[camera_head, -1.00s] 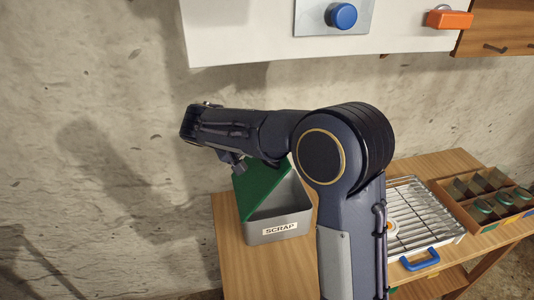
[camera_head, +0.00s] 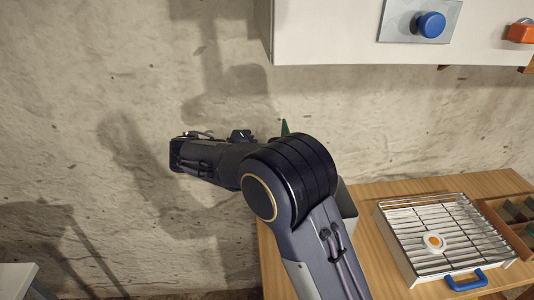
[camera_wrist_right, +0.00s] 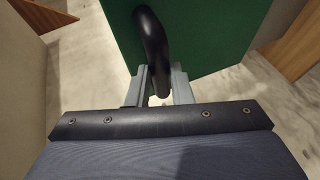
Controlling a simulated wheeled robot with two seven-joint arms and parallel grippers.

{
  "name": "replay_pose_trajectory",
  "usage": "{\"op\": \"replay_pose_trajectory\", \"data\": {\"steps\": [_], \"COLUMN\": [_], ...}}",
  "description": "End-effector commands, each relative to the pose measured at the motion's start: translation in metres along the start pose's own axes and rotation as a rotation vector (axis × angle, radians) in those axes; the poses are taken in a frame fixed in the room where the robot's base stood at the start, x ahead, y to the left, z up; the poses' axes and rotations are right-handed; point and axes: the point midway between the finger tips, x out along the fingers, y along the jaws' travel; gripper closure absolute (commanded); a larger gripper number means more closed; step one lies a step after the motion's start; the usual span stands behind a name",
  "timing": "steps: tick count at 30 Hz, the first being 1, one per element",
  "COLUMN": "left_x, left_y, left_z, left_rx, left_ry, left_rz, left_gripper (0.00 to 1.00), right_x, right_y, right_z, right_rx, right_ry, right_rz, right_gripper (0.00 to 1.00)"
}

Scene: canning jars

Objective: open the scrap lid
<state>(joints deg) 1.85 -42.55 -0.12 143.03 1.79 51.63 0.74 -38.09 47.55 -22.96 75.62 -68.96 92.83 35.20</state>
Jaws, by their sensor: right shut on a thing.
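The green scrap lid (camera_wrist_right: 205,35) fills the upper part of the right wrist view, with its curved black handle (camera_wrist_right: 152,40). My right gripper (camera_wrist_right: 160,88) is shut on this handle. In the head view only a thin upright green edge of the lid (camera_head: 285,127) shows above my right arm. The grey scrap bin (camera_head: 346,205) is mostly hidden behind that arm, with a bit of its right side showing. My right gripper's fingers are hidden in the head view. My left gripper is not in view.
A wire rack on a tray (camera_head: 400,250) with a blue handle stands on the wooden table (camera_head: 365,270), right of the bin. A white cabinet (camera_head: 325,35) with a blue knob (camera_head: 431,24) hangs above. The stone wall is close behind.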

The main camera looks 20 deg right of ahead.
Motion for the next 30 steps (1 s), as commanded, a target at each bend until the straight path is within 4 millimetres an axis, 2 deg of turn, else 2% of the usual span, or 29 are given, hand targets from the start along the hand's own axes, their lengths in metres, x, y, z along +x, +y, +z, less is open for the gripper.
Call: {"op": "replay_pose_trajectory", "data": {"steps": [1,11,12,17,26,30], "left_x": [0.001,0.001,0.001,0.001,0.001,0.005], "left_y": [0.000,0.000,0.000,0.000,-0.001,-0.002], "left_z": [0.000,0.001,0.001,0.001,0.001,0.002], "left_rx": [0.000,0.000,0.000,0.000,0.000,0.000], "left_ry": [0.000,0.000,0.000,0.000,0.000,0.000], "left_rz": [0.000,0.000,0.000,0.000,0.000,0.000], "left_gripper": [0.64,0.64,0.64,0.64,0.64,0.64], "right_x": [0.000,0.001,0.001,0.001,-0.001,-0.016], "right_y": [-0.005,-0.007,-0.007,-0.006,-0.004,-0.006], "right_z": [0.001,0.002,0.002,0.002,0.001,0.001], "right_rx": [-0.006,-0.010,-0.011,-0.009,-0.005,-0.004], "right_ry": [-0.003,-0.005,-0.005,-0.005,-0.002,0.000], "right_rz": [-0.008,-0.010,-0.010,-0.008,-0.006,-0.006], "right_gripper": [1.00,1.00,0.79,0.59,0.59,0.59]}}
